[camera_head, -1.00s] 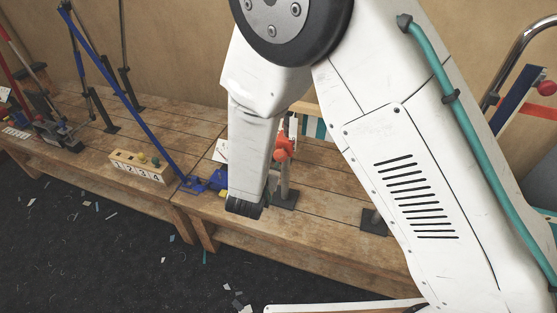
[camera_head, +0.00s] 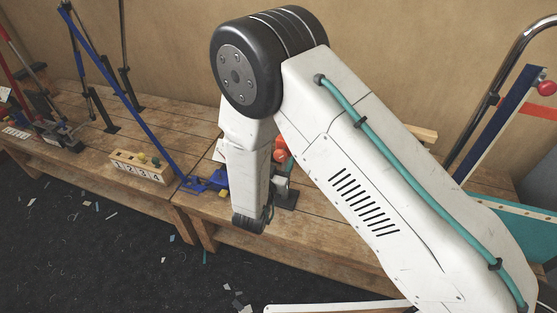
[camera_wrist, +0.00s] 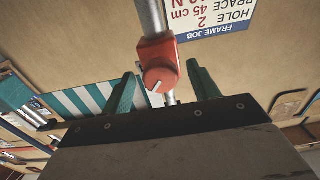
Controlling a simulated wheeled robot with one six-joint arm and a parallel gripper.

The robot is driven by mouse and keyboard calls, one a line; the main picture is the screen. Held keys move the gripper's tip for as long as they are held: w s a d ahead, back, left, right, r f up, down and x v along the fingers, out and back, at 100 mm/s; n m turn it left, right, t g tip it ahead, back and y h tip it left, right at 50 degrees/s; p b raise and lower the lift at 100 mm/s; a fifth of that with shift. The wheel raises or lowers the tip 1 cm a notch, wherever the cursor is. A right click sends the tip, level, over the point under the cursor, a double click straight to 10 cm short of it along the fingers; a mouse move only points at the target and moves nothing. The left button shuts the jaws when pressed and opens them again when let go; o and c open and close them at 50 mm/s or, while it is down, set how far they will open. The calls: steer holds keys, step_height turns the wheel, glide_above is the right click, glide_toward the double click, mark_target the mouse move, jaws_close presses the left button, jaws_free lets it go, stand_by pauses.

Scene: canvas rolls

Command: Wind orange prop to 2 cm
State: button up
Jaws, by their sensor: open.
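The orange prop part (camera_wrist: 158,66) shows in the wrist view as an orange collar and knob with a pale pointer line, on a grey metal post (camera_wrist: 151,18). In the head view the orange part (camera_head: 281,150) is partly hidden behind my arm, above the bench. My gripper (camera_wrist: 162,80) is open, with its two green fingers one on each side of the orange knob and apart from it. A sign (camera_wrist: 214,14) reading "FRAME JOB", hole 2, brace 45 cm, shows upside down behind the post.
A blue brace (camera_head: 125,85) slants down to a blue fitting (camera_head: 208,181) on the wooden bench (camera_head: 120,195). A numbered block (camera_head: 138,168) with knobs sits left of it. Striped canvas (camera_wrist: 88,100) shows behind the left finger. Scraps litter the dark floor.

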steer(key=shift+w, duration=0.1)
steer(key=c, duration=0.9)
steer(key=shift+c, duration=0.2)
steer(key=shift+m, duration=0.3)
steer(key=m, duration=0.3)
steer(key=shift+m, duration=0.3)
steer(key=m, duration=0.3)
steer(key=shift+m, duration=0.3)
steer(key=m, duration=0.3)
steer(key=shift+m, duration=2.2)
